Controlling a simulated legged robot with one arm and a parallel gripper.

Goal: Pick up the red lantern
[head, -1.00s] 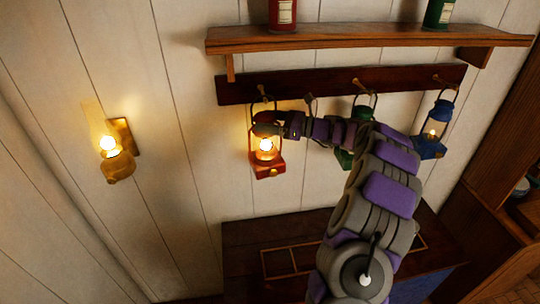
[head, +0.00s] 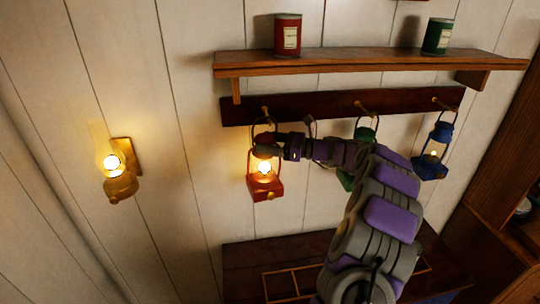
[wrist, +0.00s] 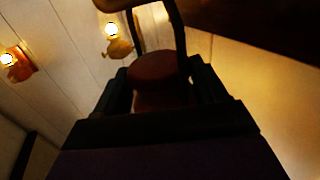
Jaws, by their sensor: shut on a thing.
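The red lantern (head: 264,188) is lit and hangs upright under the left peg of the dark wall rail, with its wire handle up at the peg. Whether the handle still bears on the peg is hard to tell. My gripper (head: 270,148) reaches in from the right and is shut on the lantern's top cap. In the wrist view the red cap (wrist: 157,70) sits between the dark fingers, with the handle rising above it. My arm partly hides the green lantern (head: 365,134) to the right.
A blue lantern (head: 432,160) hangs at the right peg of the rail (head: 310,103). A shelf (head: 370,62) above bears a red can (head: 288,35) and a green can (head: 437,36). A lit brass wall lamp (head: 119,178) is at left. A dark wooden counter (head: 240,262) stands below.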

